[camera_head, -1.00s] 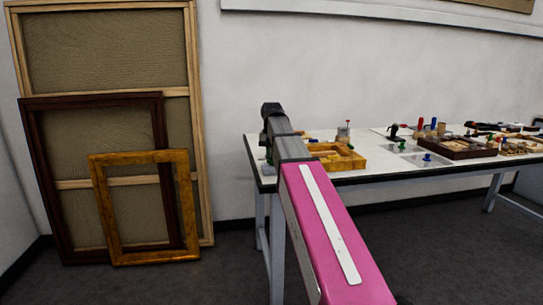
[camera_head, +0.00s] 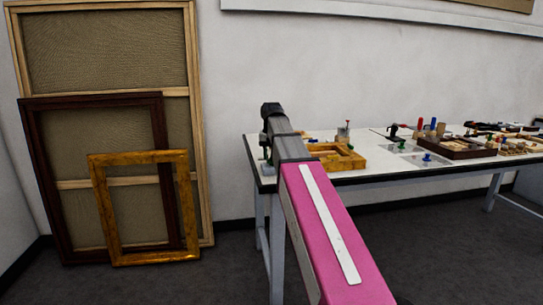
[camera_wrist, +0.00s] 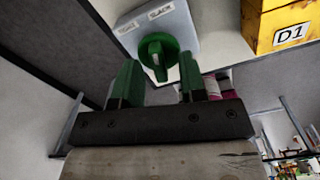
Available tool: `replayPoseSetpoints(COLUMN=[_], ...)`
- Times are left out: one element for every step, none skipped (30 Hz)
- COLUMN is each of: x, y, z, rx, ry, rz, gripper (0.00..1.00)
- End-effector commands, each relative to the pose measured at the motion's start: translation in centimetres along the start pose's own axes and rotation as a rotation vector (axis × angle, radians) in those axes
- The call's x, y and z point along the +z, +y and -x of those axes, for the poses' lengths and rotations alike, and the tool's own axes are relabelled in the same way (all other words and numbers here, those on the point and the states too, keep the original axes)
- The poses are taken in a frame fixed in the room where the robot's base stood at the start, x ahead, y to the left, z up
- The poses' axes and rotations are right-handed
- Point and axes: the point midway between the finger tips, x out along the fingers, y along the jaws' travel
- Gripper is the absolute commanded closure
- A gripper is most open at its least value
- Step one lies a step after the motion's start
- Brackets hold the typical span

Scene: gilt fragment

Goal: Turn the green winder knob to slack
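The green winder knob (camera_wrist: 153,48) is a round knob with a raised bar, on a pale grey block (camera_wrist: 178,22) in the wrist view. One label on the block reads SLACK; a second label beside it is too blurred to read. The bar has a pale mark at its lower end in the picture. My gripper (camera_wrist: 158,64) is open, with one green finger on each side of the knob and gaps showing; I cannot tell whether either finger touches it. In the head view my arm covers most of this spot.
A yellow box marked D1 (camera_wrist: 262,28) is right of the knob in the wrist view. In the head view, a white table (camera_head: 375,160) holds a yellow tray (camera_head: 357,161) and a dark tray (camera_head: 446,153) with small items. Frames (camera_head: 113,253) lean on the wall at left.

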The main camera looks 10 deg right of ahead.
Motion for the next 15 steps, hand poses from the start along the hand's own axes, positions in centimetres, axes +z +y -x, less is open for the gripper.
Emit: replayPoseSetpoints(x=[0.0, 0.0, 0.0, 0.1, 0.1, 0.1, 0.1, 0.1, 0.1, 0.1, 0.2, 0.2, 0.1, 0.1, 0.2], y=[0.0, 0.0, 0.0, 0.0, 0.0, 0.0, 0.0, 0.0, 0.0, 0.0, 0.0, 0.0, 0.0, 0.0, 0.0], z=[0.1, 0.2, 0.4, 0.6, 0.8, 1.3, 1.7, 2.2, 2.9, 3.4, 3.9, 4.7, 5.3, 5.8, 6.5], rx=[0.0, 0.0, 0.0, 0.0, 0.0, 0.0, 0.001, 0.001, 0.0, 0.0, 0.001, 0.001, 0.001, 0.0, 0.001], ry=[0.0, 0.0, 0.0, -0.001, -0.001, -0.002, -0.002, -0.002, -0.002, -0.002, -0.002, -0.003, -0.002, -0.002, -0.002], rz=[0.0, 0.0, 0.0, 0.0, 0.0, 0.0, 0.0, 0.0, 0.0, 0.0, 0.0, 0.0, 0.0, 0.0, 0.0], gripper=[0.62, 0.62, 0.62, 0.62, 0.62, 0.62, 0.62, 0.62, 0.62, 0.62, 0.62, 0.62, 0.62, 0.62, 0.62])
